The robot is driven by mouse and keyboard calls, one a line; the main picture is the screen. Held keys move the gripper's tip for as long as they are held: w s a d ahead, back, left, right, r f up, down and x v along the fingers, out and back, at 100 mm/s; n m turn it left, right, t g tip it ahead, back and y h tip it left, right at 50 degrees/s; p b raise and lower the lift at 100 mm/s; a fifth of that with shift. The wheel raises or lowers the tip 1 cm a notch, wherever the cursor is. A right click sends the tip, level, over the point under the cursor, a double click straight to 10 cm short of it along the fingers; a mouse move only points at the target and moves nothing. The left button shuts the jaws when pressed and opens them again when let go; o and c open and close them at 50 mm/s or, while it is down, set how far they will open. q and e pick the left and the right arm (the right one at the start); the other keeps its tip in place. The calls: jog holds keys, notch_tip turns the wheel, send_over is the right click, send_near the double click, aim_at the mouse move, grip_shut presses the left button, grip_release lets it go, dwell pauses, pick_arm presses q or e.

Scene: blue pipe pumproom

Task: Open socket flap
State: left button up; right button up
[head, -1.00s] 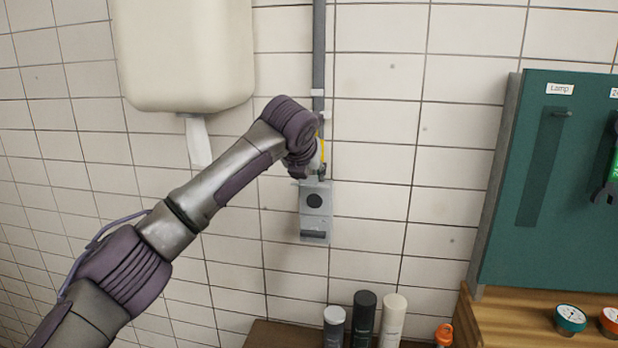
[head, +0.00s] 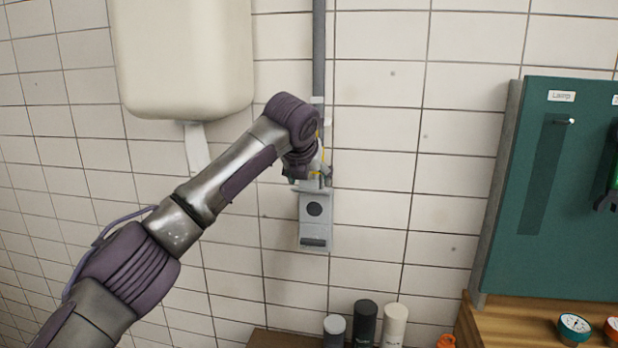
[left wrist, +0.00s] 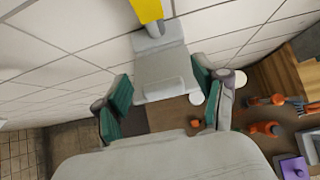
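The grey wall socket box (head: 314,232) hangs below a vertical conduit, with a dark round face and a lower slot visible. A grey ledge (head: 312,188) juts out at its top, which looks like the flap, but its exact angle is unclear. My left gripper (head: 308,176) is at the top of the box, its fingers partly hidden by the wrist. In the left wrist view my left gripper (left wrist: 166,104) is open, its green-padded fingers on either side of the light grey plate of the socket (left wrist: 163,70). Contact cannot be told. My right gripper is not in view.
A cream tank (head: 185,55) hangs at upper left. A green tool board (head: 560,200) stands at right above a wooden bench (head: 510,318) with gauges. Several bottles (head: 365,325) stand below the socket. The tiled wall right of the socket is clear.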

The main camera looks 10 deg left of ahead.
pick_arm(q)
jog(key=v, duration=1.2)
